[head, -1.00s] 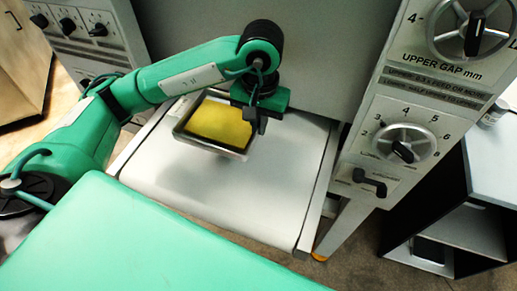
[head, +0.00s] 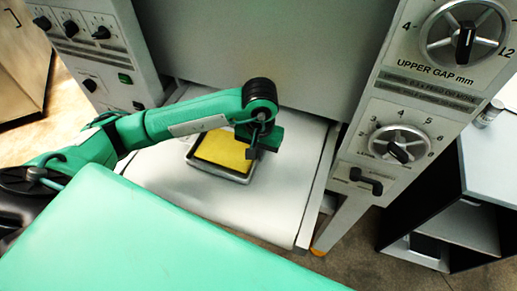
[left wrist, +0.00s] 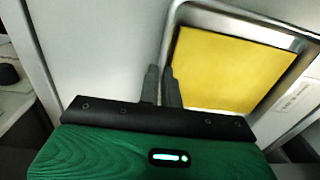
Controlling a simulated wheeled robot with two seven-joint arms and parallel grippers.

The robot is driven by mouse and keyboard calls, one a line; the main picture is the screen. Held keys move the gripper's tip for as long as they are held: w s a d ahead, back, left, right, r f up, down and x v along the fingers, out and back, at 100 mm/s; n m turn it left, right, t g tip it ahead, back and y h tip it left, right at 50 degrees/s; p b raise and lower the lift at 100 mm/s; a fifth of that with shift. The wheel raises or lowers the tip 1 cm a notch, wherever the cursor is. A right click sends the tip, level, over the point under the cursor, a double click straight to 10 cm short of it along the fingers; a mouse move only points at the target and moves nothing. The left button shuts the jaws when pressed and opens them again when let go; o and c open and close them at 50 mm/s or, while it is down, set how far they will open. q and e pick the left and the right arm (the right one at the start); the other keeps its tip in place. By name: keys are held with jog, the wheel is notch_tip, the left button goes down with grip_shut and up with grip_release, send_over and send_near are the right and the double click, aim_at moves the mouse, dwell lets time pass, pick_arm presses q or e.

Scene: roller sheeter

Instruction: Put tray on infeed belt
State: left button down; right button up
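The tray (head: 218,174) is a shallow grey metal tray with a flat yellow slab (head: 220,148) in it. It appears flat on or just above the white infeed belt (head: 235,208), towards the machine body. My left gripper (head: 252,152) is at the tray's right edge in the head view. In the left wrist view, the left gripper's fingers (left wrist: 162,75) are close together with the tray rim between them, and the yellow slab (left wrist: 230,65) shows to their right. Whether the tray's underside touches the belt is hard to tell. My right gripper is out of view.
The right control panel (head: 415,115) with large dials stands beside the belt, and the left control panel (head: 95,45) stands across from it. A dark cabinet with a grey top (head: 490,150) is at far right. The near part of the belt is clear.

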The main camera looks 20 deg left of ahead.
pick_arm(q)
jog(key=shift+f+b, duration=0.15)
jog(key=shift+b, duration=0.2)
jog(key=c, duration=1.7)
grip_release()
jog(key=shift+c, duration=0.2)
jog(key=shift+o, duration=0.7)
jog(key=shift+r+p, duration=0.25)
jog(key=shift+p, duration=0.15)
jog(key=shift+r+b, duration=0.2)
jog(key=shift+b, duration=0.1)
notch_tip(320, 180, up, 12)
jog(key=b, duration=0.3)
jog(key=shift+d+f, duration=0.15)
jog(key=shift+f, duration=0.1)
